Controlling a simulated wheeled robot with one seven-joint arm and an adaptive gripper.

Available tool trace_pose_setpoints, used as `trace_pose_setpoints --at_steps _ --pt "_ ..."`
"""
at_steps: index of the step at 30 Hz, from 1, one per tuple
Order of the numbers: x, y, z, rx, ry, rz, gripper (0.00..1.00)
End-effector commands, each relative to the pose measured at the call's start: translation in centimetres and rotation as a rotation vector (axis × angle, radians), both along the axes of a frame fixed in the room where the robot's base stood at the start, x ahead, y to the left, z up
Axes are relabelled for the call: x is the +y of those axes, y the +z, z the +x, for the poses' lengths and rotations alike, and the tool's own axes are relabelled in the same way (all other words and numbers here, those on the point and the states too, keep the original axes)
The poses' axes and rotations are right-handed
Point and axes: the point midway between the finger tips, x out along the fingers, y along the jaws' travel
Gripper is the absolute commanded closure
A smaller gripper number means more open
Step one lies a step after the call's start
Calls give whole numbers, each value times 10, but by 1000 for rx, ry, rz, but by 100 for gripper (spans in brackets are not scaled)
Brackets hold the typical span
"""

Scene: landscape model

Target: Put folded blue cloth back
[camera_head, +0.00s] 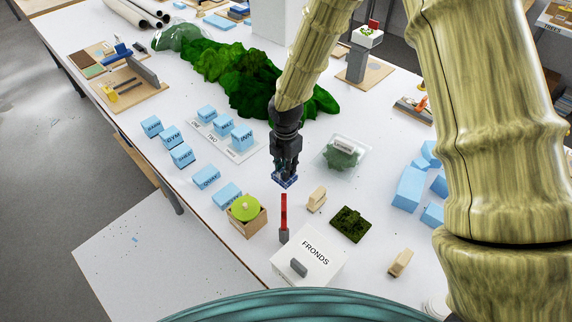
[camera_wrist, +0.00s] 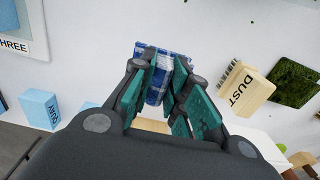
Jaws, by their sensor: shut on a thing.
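My gripper (camera_head: 284,168) is over the white table, with its fingers pointing down. It is shut on the folded blue cloth (camera_head: 285,182), a small blue and white checked piece. In the wrist view the cloth (camera_wrist: 154,85) sits between the teal finger pads of the gripper (camera_wrist: 160,88), and part of it is hidden by them. In the head view the cloth appears just beyond a red-bladed tool with a grey base (camera_head: 284,215). I cannot tell how high it is above the table.
A wooden box with a green round thing (camera_head: 245,209), a white FRONDS box (camera_head: 309,258), the DUST block (camera_wrist: 242,88) and a dark moss square (camera_head: 350,224) stand close by. Blue labelled blocks (camera_head: 182,156) line the left.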

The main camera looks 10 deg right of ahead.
Motion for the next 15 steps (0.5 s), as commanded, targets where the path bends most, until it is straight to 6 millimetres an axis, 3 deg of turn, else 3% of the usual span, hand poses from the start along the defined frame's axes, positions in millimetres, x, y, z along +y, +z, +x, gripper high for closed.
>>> trace_pose_setpoints --at_steps 15 --pt "0 -26 0 1 -2 1 100"
